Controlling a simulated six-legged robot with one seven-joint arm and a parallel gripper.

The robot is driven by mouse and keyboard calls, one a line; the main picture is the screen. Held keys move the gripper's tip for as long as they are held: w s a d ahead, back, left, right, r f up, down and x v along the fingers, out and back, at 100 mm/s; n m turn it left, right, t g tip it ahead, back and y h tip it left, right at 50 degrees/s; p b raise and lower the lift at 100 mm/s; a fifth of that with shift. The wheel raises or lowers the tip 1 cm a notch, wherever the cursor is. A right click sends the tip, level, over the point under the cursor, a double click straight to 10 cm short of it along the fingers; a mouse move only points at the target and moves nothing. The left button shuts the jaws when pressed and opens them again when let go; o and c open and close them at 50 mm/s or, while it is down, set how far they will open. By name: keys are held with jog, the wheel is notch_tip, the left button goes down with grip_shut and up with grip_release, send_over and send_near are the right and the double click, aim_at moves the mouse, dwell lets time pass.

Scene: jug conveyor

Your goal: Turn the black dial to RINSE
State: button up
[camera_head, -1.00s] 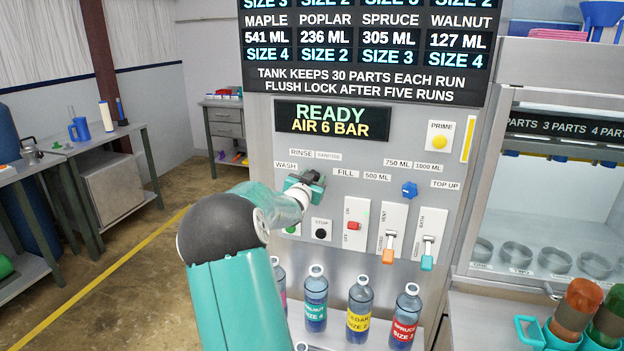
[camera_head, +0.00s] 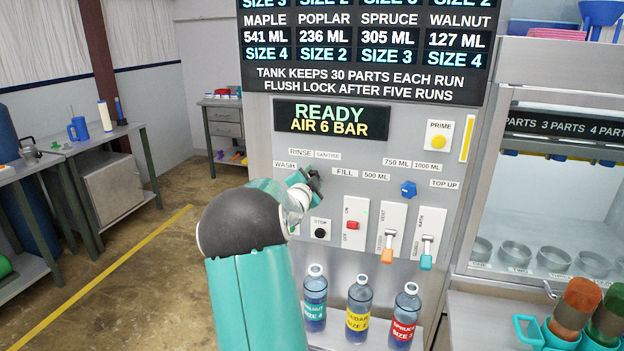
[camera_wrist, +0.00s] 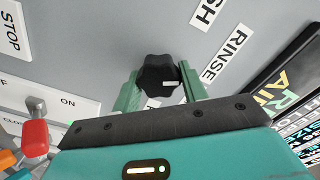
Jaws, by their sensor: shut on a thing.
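The black dial (camera_wrist: 157,72) is on the grey panel, between the two green fingers of my gripper (camera_wrist: 160,88) in the wrist view. My gripper is shut on it. A white mark shows on the dial's lower right side in that view; which label it points to I cannot tell. The RINSE label (camera_wrist: 236,45) is to the right of the dial, with part of the WASH label (camera_wrist: 208,13) above it. In the head view, RINSE (camera_head: 301,153) is above my gripper (camera_head: 308,179), which hides the dial there. The display (camera_head: 332,119) reads READY, AIR 6 BAR.
A black STOP button (camera_head: 320,232), a red switch (camera_head: 352,226), and orange (camera_head: 388,255) and teal (camera_head: 426,262) levers are near my gripper. A blue knob (camera_head: 409,189) is to the right. Bottles (camera_head: 358,308) stand below the panel.

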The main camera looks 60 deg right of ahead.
dwell(0.4)
jog(key=o, duration=1)
jog(key=shift+a, duration=0.1)
jog(key=s+a, duration=0.2)
jog(key=a, duration=1.1)
jog(key=shift+a, duration=0.25)
